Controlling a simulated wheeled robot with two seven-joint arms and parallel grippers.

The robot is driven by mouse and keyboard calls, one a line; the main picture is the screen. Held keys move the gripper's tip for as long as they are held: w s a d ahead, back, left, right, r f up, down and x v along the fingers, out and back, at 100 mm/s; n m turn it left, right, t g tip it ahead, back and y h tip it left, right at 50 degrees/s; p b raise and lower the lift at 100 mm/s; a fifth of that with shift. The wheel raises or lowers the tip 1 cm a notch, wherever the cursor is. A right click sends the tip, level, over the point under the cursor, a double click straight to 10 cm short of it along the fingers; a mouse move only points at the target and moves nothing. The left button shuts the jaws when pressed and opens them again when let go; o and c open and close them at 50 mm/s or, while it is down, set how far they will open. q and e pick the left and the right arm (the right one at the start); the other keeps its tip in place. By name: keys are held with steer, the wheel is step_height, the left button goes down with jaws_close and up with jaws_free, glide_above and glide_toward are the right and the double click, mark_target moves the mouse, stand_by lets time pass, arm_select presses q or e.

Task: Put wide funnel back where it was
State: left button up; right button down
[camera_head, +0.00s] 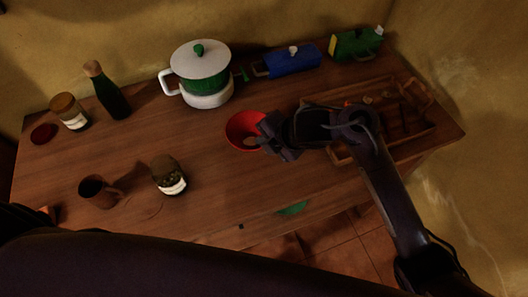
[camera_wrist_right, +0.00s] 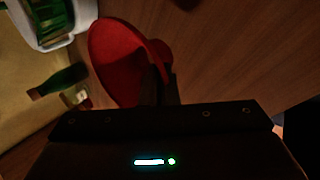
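The red wide funnel (camera_head: 240,128) is near the middle of the wooden table, with its wide mouth showing in the head view. My right gripper (camera_head: 268,138) is at its right side. In the wrist view the funnel (camera_wrist_right: 122,62) fills the upper left, and my right gripper's fingers (camera_wrist_right: 160,84) are close together on its edge, so the gripper looks shut on it. The fingers hide part of the funnel, and I cannot tell whether it touches the table. My left gripper is not in view.
A white-and-green pot (camera_head: 207,95), blue box (camera_head: 292,60) and green box (camera_head: 355,44) stand at the back. A wooden tray (camera_head: 408,148) is right, under my arm. A jar (camera_head: 168,176), mug (camera_head: 97,192), bottle (camera_head: 112,100) and another jar (camera_head: 70,112) stand left. Bare table lies between.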

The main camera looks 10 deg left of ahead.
steer(key=shift+f+b, duration=0.4)
steer(key=shift+f, duration=2.05)
steer(key=shift+f, duration=0.1)
steer(key=c, duration=1.7)
jaws_free()
steer(key=shift+d+r, duration=0.1)
steer(key=shift+r, duration=0.25)
steer(key=p+v, duration=0.1)
steer(key=v, duration=1)
steer(key=shift+d+r+p, duration=0.15)
steer(key=shift+r+p, duration=0.05)
steer(key=shift+p, duration=0.2)
